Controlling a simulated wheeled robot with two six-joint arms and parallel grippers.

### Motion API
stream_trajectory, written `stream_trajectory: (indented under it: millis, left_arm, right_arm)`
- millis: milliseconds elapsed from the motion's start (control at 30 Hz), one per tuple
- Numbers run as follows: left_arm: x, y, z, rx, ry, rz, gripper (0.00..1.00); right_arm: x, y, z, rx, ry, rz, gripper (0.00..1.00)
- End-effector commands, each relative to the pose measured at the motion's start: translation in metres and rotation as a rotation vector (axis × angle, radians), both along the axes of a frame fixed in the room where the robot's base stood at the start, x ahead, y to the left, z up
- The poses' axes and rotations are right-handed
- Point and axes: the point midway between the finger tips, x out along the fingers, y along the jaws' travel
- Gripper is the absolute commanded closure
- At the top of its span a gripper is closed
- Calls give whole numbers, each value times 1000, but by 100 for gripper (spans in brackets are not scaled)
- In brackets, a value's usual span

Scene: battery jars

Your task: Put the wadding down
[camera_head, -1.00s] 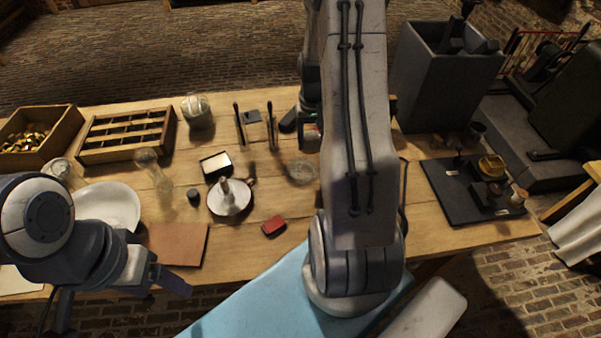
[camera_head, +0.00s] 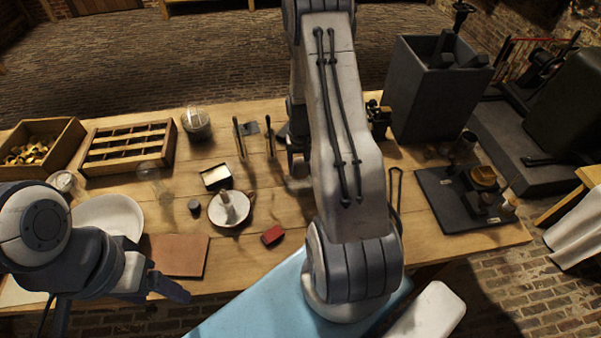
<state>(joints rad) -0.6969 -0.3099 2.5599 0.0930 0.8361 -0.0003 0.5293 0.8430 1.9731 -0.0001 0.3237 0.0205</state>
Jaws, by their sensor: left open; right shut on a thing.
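My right gripper (camera_head: 297,172) is mostly hidden behind my own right arm, low over the table's middle. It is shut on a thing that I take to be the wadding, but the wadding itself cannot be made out. My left gripper (camera_head: 172,288) is open and empty at the table's front left edge, beside the brown leather mat (camera_head: 178,256).
A white dish with an upright post (camera_head: 229,216), a red block (camera_head: 272,235) and a small open box (camera_head: 216,176) stand mid-table. Glass jars (camera_head: 196,124), a divided wooden rack (camera_head: 128,144) and a white plate (camera_head: 108,216) are left. A dark board (camera_head: 447,213) lies right.

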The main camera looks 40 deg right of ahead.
Motion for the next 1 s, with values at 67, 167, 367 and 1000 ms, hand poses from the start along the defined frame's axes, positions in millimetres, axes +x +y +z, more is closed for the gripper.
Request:
stream_trajectory:
  millis: [67, 167, 367, 1000]
  left_arm:
    - [0, 0, 2, 0, 0, 0, 27]
    - [0, 0, 7, 0, 0, 0, 27]
    - [0, 0, 12, 0, 0, 1, 27]
    - [0, 0, 9, 0, 0, 0, 27]
  right_arm:
    - [2, 2, -5, 1, 2, 0, 86]
    - [1, 2, -17, 2, 3, -1, 86]
    - [2, 1, -39, 1, 1, -1, 86]
    - [2, 1, -44, 0, 0, 0, 11]
